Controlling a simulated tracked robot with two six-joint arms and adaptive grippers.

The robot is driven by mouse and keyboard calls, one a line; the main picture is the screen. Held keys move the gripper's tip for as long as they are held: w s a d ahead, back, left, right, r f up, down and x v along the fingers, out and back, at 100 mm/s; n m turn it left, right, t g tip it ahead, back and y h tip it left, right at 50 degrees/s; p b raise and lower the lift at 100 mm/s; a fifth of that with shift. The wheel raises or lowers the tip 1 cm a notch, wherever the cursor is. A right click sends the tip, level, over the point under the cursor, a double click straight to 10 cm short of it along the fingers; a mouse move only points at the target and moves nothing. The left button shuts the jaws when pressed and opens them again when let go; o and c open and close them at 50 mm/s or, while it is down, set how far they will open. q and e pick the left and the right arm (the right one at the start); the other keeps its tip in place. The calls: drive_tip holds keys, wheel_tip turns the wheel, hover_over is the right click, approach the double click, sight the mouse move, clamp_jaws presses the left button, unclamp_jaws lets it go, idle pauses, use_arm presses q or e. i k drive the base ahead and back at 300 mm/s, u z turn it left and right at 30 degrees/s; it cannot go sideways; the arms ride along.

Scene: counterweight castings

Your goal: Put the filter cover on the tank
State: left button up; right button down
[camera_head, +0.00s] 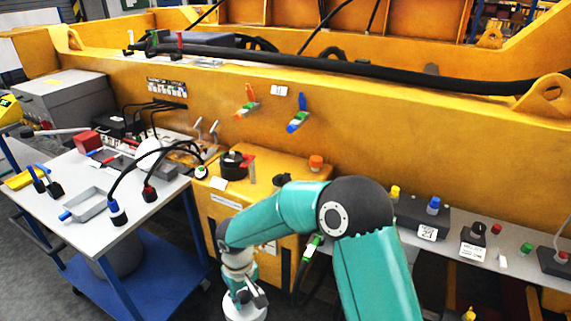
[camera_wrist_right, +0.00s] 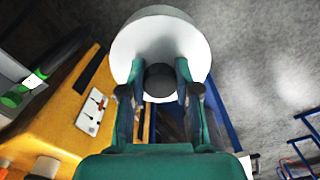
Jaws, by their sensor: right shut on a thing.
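The filter cover (camera_head: 246,310) is a white round piece, low in the head view in front of the yellow tank (camera_head: 285,187). My right gripper (camera_head: 246,291) is shut on it. In the right wrist view, the cover (camera_wrist_right: 160,35) shows as a wide white disc with a dark round knob at its middle, between the fingers of the right gripper (camera_wrist_right: 160,80). The tank top carries a black round fitting (camera_head: 233,163) with a red lever and an orange cap (camera_head: 315,162). My right arm hides part of the tank. My left gripper is not in view.
A cart (camera_head: 165,196) with a tray (camera_head: 88,203), black-and-blue connectors and cables stands left of the tank. A shelf (camera_head: 480,256) with boxes and coloured knobs runs to the right. The big yellow casting (camera_head: 380,130) rises behind. Grey floor shows below.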

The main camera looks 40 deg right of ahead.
sight(256, 162)
drive_tip(key=z, duration=0.5)
drive_tip(key=i, duration=1)
